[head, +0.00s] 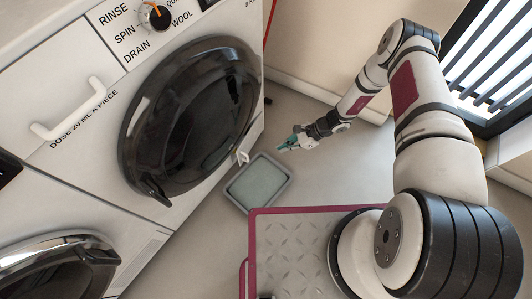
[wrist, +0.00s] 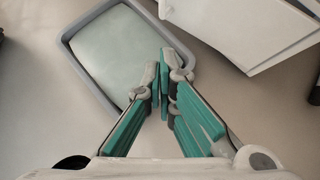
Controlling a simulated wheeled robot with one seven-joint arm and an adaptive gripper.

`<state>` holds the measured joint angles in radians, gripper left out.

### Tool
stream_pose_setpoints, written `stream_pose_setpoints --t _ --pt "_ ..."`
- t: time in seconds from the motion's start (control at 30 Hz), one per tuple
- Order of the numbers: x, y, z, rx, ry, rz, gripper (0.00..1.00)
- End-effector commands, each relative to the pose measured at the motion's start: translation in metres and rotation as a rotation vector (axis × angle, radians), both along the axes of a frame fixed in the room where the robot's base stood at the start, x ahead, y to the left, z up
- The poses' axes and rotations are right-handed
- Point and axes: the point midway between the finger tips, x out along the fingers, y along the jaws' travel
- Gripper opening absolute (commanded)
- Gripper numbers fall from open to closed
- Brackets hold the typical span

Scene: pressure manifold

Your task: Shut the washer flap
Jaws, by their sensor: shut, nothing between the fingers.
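The washer (head: 190,200) is white with a large dark round door (head: 195,115) that looks closed. A small white piece (head: 243,157) sticks out at its lower right edge, above the tray; it may be the flap or its handle, and I cannot tell how far it stands open. In the wrist view a white panel (wrist: 235,30) with a lower edge fills the upper right, possibly the flap or washer front. My gripper (head: 290,142) is shut and empty, with teal fingers, to the right of the washer and apart from it. Its fingertips (wrist: 163,78) meet over the tray's edge in the wrist view.
A grey tray (head: 283,186) with a pale greenish inside lies on the floor beside the washer. A second machine's round door (head: 55,268) is at lower left. A white handle (head: 70,112) and a dial (head: 156,16) are on the washer front. Floor right of the tray is clear.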

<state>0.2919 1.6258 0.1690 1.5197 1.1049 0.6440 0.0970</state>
Motion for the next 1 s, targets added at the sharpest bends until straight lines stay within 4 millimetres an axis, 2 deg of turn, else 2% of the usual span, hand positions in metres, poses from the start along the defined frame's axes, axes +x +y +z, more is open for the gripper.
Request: stream_pose_setpoints --t 0.47,0.7,1.0 --pt "-0.008 0.066 -0.066 0.0 0.003 0.003 0.0" --pt "-0.01 0.096 -0.062 0.0 0.001 0.003 0.0" --pt "-0.01 0.104 -0.061 -0.002 0.001 0.001 0.0"
